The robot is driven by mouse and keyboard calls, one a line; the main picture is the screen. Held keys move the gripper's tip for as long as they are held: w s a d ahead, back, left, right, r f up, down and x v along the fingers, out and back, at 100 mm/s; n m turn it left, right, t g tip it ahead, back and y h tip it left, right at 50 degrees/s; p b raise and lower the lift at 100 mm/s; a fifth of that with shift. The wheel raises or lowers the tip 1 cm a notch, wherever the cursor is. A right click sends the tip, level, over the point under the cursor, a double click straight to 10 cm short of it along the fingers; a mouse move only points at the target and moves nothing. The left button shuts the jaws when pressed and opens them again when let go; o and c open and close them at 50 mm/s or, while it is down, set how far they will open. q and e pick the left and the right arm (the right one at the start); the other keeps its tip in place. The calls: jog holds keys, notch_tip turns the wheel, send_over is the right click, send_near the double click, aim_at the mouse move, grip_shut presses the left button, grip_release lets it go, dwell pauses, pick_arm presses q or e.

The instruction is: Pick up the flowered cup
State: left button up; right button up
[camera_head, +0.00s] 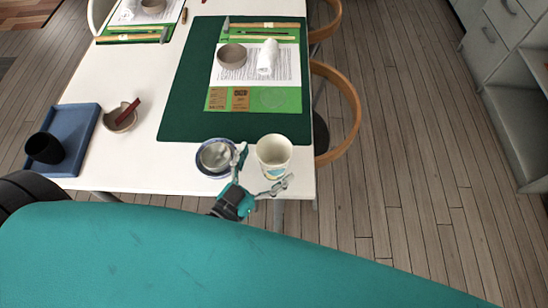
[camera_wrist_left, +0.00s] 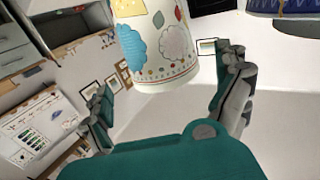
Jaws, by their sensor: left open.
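The flowered cup (camera_head: 274,154) is cream with coloured flower prints and stands upright at the near right corner of the white table. In the left wrist view the cup (camera_wrist_left: 160,45) shows large, past and between the fingers. My left gripper (camera_head: 264,172) is open at the cup's near side, with one finger to the left and one to the right. The left wrist view shows the open fingers (camera_wrist_left: 168,97) with nothing between the tips that I can tell is gripped. I cannot tell whether a finger touches the cup. My right gripper is not in view.
A blue-rimmed bowl (camera_head: 214,157) stands close left of the cup, beside the left finger. A dark green mat (camera_head: 185,110) lies behind. A blue tray (camera_head: 84,140) with a black cup (camera_head: 44,148) and a brown bowl (camera_head: 120,117) are at left. A wooden chair (camera_head: 352,100) is at right.

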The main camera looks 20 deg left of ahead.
aim_at(282, 140)
pick_arm(q)
jog(key=x, duration=0.4)
jog(key=shift+w+a+r+p, duration=0.1)
jog(key=shift+w+a+p, duration=0.05)
jog(key=shift+w+p, duration=0.15)
jog(key=shift+s, duration=0.1)
jog(key=shift+c, duration=0.4)
jog(key=c, duration=1.5)
jog(key=shift+r, duration=0.1)
jog(key=shift+c, duration=0.2)
